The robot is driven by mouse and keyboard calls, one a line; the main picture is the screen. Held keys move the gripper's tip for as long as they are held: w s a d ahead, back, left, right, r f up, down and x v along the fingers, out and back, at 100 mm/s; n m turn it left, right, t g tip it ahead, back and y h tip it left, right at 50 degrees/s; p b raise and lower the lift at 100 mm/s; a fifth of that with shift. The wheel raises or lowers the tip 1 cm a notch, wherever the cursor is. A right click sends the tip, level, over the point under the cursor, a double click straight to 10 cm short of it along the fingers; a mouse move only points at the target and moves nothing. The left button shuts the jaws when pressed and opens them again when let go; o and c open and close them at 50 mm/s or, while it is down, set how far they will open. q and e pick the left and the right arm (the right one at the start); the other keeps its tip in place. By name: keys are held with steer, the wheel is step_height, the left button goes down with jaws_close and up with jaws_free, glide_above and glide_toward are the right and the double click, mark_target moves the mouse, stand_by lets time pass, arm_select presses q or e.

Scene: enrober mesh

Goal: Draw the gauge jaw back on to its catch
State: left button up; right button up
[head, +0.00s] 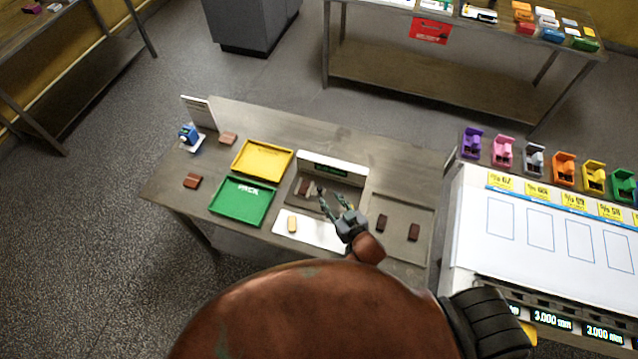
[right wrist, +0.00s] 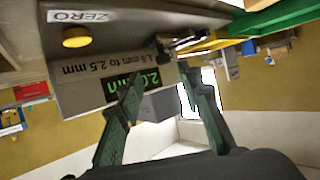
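The gauge (head: 333,170) is a grey unit with a dark display strip, standing at the back middle of the small table. In the right wrist view its housing (right wrist: 100,50) shows tilted, with a ZERO label, a yellow button (right wrist: 76,37) and a green-lit display (right wrist: 118,88) partly covered by a finger. My right gripper (head: 333,196) is in front of the gauge, fingers apart. The catch is not clearly visible. My left gripper is out of view.
A yellow tray (head: 262,142) and a green tray (head: 240,219) lie left of the gauge. A white mat (head: 310,238) bears a pale bar (head: 292,224). Brown pieces (head: 192,181) lie on the table and in a grey tray (head: 398,249) at right. A white panelled unit (head: 480,225) stands right.

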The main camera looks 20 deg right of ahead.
mark_target(321, 190)
steer(key=x, duration=0.6)
steer(key=shift+a, duration=0.35)
steer(key=shift+w, duration=0.3)
steer(key=shift+w+f, duration=0.1)
steer(key=c, duration=0.8)
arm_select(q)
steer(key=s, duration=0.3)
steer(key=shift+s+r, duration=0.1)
arm_select(e)
jaws_close()
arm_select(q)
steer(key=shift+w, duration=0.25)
